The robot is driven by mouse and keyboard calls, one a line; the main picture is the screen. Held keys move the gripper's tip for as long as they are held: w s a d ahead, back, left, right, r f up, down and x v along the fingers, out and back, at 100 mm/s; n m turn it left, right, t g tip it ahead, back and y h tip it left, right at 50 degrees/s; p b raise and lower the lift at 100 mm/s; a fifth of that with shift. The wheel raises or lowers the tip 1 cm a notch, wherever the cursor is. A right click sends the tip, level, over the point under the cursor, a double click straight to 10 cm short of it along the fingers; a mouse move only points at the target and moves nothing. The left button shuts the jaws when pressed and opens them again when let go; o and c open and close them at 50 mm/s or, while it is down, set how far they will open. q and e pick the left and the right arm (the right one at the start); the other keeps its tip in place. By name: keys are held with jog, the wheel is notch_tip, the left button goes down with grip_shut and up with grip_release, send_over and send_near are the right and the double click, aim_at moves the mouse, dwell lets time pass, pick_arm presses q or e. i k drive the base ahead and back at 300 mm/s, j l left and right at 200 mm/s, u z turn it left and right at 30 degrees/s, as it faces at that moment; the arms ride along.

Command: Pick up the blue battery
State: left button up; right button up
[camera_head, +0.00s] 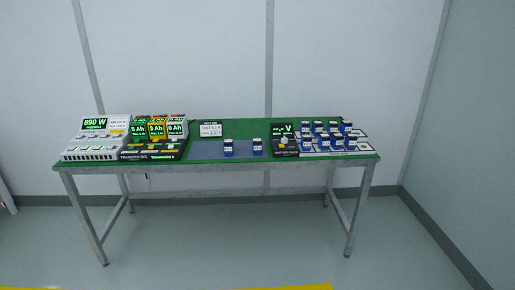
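Two blue batteries with pale tops stand upright on the grey-blue mat (204,154) at the middle of the table: a left blue battery (228,148) and a right blue battery (257,147). Several more blue batteries (336,142) stand in rows on a white tray (366,147) at the right end of the table. They all look alike at this distance, and their labels are too small to read. Neither of my grippers shows in the head view.
The green-topped table (195,131) has metal legs. A white charger unit (90,153) reads 890 W, beside several display boxes (157,130). A sign (211,130) stands behind the mat, and a black tester (284,145) stands between mat and tray. The floor in front is clear.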

aim_at(256, 142)
jog(key=i+j, duration=0.1)
jog(key=i, duration=0.75)
jog(key=i+j, duration=0.15)
jog(key=i, duration=0.75)
